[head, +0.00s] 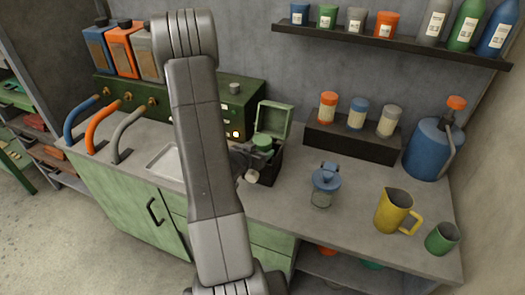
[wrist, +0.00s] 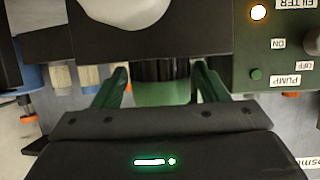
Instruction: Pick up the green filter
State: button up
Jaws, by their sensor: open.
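In the head view a round green thing, which looks like the green filter (head: 263,140), sits at the top of a dark open box (head: 270,168) with a raised green lid (head: 275,118). My gripper (head: 250,158) is beside it, partly hidden behind my arm. In the wrist view my gripper (wrist: 158,70) is open, with one finger on each side of a green cylinder (wrist: 165,93) that has a dark ribbed band, likely the filter. I cannot tell whether the fingers touch it. A pale round thing (wrist: 125,8) shows at the top edge.
A green machine (head: 235,118) with a lit lamp stands behind; its labelled panel (wrist: 285,50) is close on the right in the wrist view. A blue-lidded jar (head: 324,185), yellow jug (head: 394,212) and green cup (head: 441,238) stand right. Bare counter (head: 290,210) lies in front.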

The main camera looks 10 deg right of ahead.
jog(key=shift+w+d, duration=0.55)
jog(key=shift+d, duration=0.05)
jog(key=shift+w+d+f+p, duration=0.3)
jog(key=shift+w+d+f, duration=0.05)
jog(key=shift+w+f, duration=0.2)
jog(key=shift+r, duration=0.1)
jog(key=c, duration=0.8)
jog(key=shift+r, duration=0.1)
